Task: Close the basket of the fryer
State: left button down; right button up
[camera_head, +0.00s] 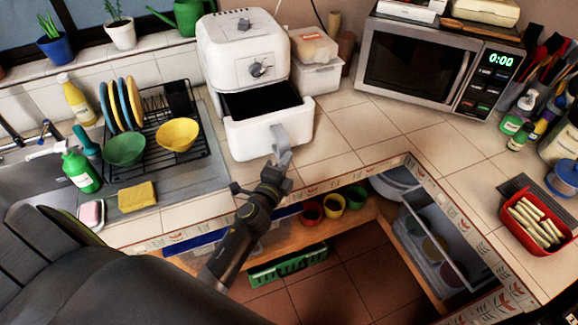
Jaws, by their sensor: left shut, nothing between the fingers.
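The white air fryer (243,45) stands on the tiled counter in the upper middle. Its basket (250,138) is pulled out toward me, and the dark inside shows between the body and the white front. A grey handle (279,138) sits on the basket's front. My left gripper (282,157) is just in front of the basket, its tips at the lower part of the handle. It is shut with nothing between its fingers. Whether the tips touch the handle I cannot tell. My right gripper is not in view.
A dish rack (168,122) with plates and bowls stands left of the fryer. A food container (316,74) and a microwave (412,64) stand to the right. The counter right of the basket (350,128) is clear. Open shelves lie below the counter edge.

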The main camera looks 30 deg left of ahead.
aim_at(268, 127)
pick_arm(q)
jog(key=w+a+b, duration=0.1)
jog(key=w+a, duration=0.2)
jog(key=w+a+b, duration=0.1)
jog(key=w+a, duration=0.2)
jog(key=a, duration=0.1)
jog(key=w+a+b, duration=0.1)
jog(key=w+a, duration=0.2)
jog(key=a, duration=0.1)
jog(key=shift+w+a+f, duration=0.1)
jog(key=shift+w+a, duration=0.1)
jog(key=shift+w, duration=0.2)
jog(key=shift+w+a, duration=0.2)
jog(key=shift+a, duration=0.15)
jog(key=shift+w+r, duration=0.1)
jog(key=shift+r, duration=0.3)
